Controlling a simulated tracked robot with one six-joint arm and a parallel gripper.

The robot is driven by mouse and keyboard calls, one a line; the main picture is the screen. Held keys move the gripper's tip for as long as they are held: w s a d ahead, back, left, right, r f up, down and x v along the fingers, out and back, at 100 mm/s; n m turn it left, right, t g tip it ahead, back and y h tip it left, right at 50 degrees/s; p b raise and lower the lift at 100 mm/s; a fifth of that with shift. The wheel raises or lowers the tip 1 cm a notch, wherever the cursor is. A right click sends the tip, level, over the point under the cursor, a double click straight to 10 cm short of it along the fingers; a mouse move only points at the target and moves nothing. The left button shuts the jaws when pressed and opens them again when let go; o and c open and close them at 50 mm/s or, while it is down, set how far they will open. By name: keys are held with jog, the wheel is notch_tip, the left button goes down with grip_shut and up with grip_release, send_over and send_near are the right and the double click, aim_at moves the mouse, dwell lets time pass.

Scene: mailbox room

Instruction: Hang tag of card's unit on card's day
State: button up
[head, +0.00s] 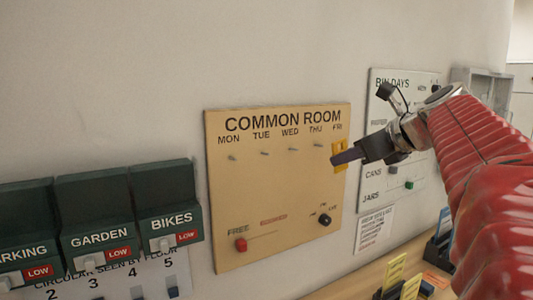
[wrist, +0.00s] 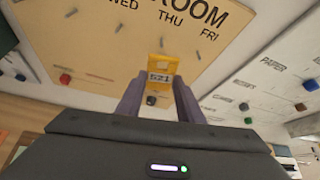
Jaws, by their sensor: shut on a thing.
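My gripper (head: 345,158) is shut on a yellow tag (head: 340,150) in front of the right edge of the tan COMMON ROOM board (head: 270,185), just below the word FRI. In the wrist view the tag (wrist: 162,67) stands beyond my fingertips (wrist: 160,92) and carries a dark number that looks like 521. The board has a row of small pegs under MON, TUE, WED, THU; these pegs look bare. I cannot pick out the card for certain.
The board also has a red knob (head: 241,245) by FREE and a black knob (head: 324,220). Green boxes labelled GARDEN (head: 97,225) and BIKES (head: 162,205) are at left. A BIN DAYS board (head: 377,110) is close behind my arm. Yellow cards (head: 395,271) stand on the shelf below.

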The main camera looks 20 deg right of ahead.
jog(key=shift+w+a+f, duration=0.15)
jog(key=shift+w+f, duration=0.1)
jog(key=shift+w, duration=0.9)
jog(key=shift+w+a+f, duration=0.2)
jog(key=shift+w+f, duration=0.05)
jog(key=shift+w, duration=0.95)
jog(key=shift+w+a+f, duration=0.15)
jog(key=shift+w+f, duration=0.1)
jog(key=shift+w, duration=0.9)
jog(key=o, duration=1)
jog(key=shift+o, duration=0.2)
jog(key=shift+s, duration=0.1)
jog(key=v, duration=1.3)
jog(key=shift+s, duration=0.25)
jog(key=shift+r, duration=0.1)
